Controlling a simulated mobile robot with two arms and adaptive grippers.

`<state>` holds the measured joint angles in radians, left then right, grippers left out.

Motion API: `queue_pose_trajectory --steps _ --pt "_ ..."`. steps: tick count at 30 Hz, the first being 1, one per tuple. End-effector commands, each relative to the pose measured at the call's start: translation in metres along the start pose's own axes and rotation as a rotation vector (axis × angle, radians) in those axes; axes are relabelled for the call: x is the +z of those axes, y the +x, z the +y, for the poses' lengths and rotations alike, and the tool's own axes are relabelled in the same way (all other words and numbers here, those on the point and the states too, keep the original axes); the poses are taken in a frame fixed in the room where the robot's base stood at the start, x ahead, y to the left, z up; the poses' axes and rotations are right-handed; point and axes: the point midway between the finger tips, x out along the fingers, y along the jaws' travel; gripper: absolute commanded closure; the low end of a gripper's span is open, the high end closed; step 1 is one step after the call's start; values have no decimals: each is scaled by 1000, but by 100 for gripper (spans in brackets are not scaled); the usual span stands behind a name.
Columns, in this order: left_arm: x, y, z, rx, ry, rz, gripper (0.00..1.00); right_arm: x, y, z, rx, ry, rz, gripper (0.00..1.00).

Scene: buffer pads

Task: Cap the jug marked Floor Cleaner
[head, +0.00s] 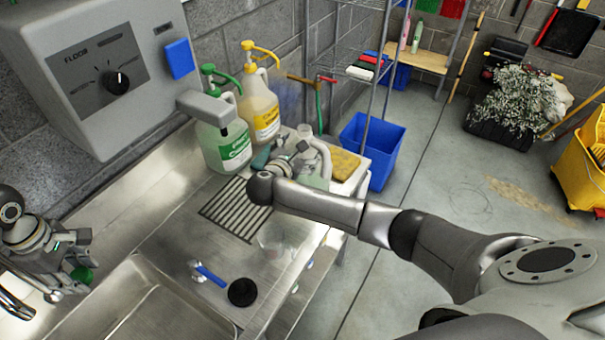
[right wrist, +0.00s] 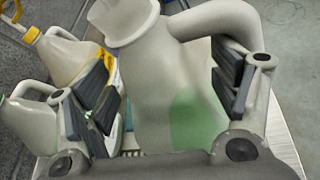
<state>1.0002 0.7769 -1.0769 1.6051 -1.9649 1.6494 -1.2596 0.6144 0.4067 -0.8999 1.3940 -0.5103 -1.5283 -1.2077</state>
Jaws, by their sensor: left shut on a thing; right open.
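An uncapped translucent jug (right wrist: 155,75) with pale green liquid low in it fills the middle of the right wrist view. Its open mouth is at the top and its handle curves to the right. In the head view the jug (head: 322,158) stands at the far end of the steel counter, partly hidden by my right arm. No label on it is readable. My right gripper (right wrist: 165,95) is open, with its pads on either side of the jug; contact cannot be told. My left gripper (head: 76,264) is at the left above the sink and shut on a green cap (head: 82,275).
Jugs with a green pump (head: 226,145) and a yellow pump (head: 260,105) stand by the wall behind. A yellow sponge (head: 345,165) lies right of the jug. A black disc (head: 243,292) and a blue-handled tool (head: 208,273) lie near the sink (head: 150,300). A dispenser (head: 100,75) overhangs the counter.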

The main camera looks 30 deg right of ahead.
Motion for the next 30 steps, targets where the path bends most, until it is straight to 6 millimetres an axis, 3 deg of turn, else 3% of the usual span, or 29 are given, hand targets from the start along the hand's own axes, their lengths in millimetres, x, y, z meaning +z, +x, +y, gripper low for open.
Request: queue_pose_trajectory --steps 12,30 --pt "0 0 0 0 0 0 70 0 3 0 0 1 0 20" --pt "0 0 0 0 0 0 70 0 3 0 -1 1 0 97"
